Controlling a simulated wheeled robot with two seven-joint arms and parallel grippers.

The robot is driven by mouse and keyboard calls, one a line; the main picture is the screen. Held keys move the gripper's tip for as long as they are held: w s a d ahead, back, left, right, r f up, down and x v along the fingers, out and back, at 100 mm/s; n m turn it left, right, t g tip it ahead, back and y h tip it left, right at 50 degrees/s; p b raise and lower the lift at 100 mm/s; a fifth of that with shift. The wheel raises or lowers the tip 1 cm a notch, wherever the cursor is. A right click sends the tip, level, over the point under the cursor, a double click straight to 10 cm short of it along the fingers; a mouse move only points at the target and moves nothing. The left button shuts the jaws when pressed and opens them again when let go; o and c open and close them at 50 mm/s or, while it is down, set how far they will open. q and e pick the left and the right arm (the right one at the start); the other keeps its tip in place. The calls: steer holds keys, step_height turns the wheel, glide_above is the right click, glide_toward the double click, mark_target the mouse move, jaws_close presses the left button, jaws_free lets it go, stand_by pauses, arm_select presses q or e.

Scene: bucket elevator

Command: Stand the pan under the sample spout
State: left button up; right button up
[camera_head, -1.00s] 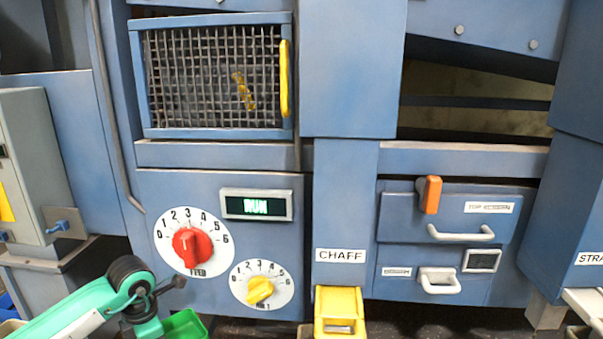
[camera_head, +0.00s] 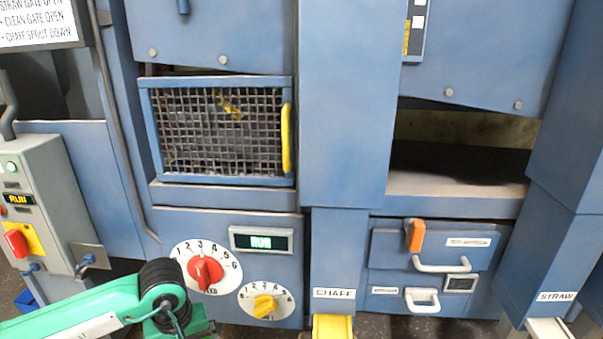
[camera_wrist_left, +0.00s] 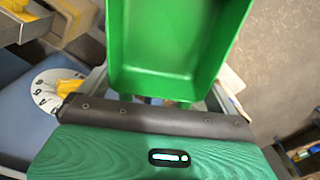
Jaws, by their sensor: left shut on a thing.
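The green pan (camera_wrist_left: 175,45) is a deep-sided tray, seen close up at the top of the left wrist view. My left gripper (camera_wrist_left: 155,101) is shut on its near edge; the fingertips are mostly hidden below the pan. In the head view my left arm comes in at the lower left, and the wrist hides most of what it holds. I cannot make out a spout labelled sample. My right gripper is not in view.
A yellow chaff spout (camera_head: 333,327) is at bottom centre. Two drawers with white handles (camera_head: 442,264) are to its right. A control box (camera_head: 35,205) stands at left.

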arm_select(q)
steer(key=r+m+p, duration=0.1)
steer(key=s+d+r+m+p, duration=0.1)
steer(key=m, duration=0.1)
steer(key=s+r+m+p, duration=0.1)
steer(key=r, duration=0.1)
steer(key=shift+s+d+m, duration=0.2)
steer(key=shift+s+m, duration=0.05)
steer(key=shift+m, duration=0.05)
steer(key=shift+r, duration=0.1)
steer(key=shift+s, duration=0.1)
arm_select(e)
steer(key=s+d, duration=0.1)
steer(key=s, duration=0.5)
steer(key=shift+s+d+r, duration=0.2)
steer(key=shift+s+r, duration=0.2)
